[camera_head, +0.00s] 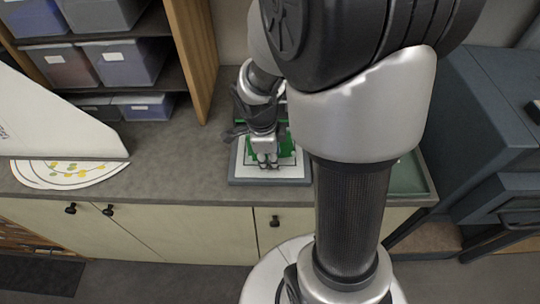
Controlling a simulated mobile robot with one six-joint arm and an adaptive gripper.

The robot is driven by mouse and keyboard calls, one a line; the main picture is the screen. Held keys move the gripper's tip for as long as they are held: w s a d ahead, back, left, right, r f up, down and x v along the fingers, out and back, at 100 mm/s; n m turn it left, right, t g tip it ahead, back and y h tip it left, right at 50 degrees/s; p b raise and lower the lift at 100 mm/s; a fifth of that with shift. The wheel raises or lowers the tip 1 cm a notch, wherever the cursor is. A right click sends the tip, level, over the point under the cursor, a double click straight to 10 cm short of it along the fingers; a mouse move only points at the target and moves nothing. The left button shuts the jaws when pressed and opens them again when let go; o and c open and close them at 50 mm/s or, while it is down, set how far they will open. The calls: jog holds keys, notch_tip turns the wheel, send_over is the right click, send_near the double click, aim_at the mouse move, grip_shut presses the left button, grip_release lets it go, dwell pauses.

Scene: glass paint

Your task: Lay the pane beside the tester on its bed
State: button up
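My gripper (266,160) points down over a white-topped, grey-edged bed (240,178) on the counter. A green piece (287,144), perhaps the pane, shows behind and beside the fingers, at the bed. My fingers and arm cover much of it, so I cannot tell whether it lies flat, whether the fingers hold it, or how far they are open. I cannot pick out the tester for certain; my arm hides the area to the right of the bed.
A round white sheet with yellow and green spots (68,174) lies at left, partly behind a large white panel (50,120). A green tray (411,178) shows right of my arm. Shelves with grey bins (122,62) stand back left. Counter between sheet and bed is clear.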

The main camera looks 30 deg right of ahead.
jog(key=shift+f+b, duration=0.6)
jog(key=shift+b, duration=0.9)
dwell(1.6)
jog(key=o, duration=1.2)
jog(key=shift+r, duration=0.1)
notch_tip(320, 180, up, 11)
jog(key=a, duration=0.2)
jog(key=s+a+r+n+t+y, duration=0.1)
jog(key=s+a+n, duration=0.3)
jog(key=n, duration=0.8)
jog(key=s+a+r+n+t, duration=0.2)
jog(key=s+a+n, duration=0.3)
jog(key=s+n, duration=0.4)
jog(key=r+n, duration=0.1)
jog(key=n, duration=0.3)
jog(key=shift+a+r+t+y, duration=0.2)
jog(key=shift+t+y, duration=0.2)
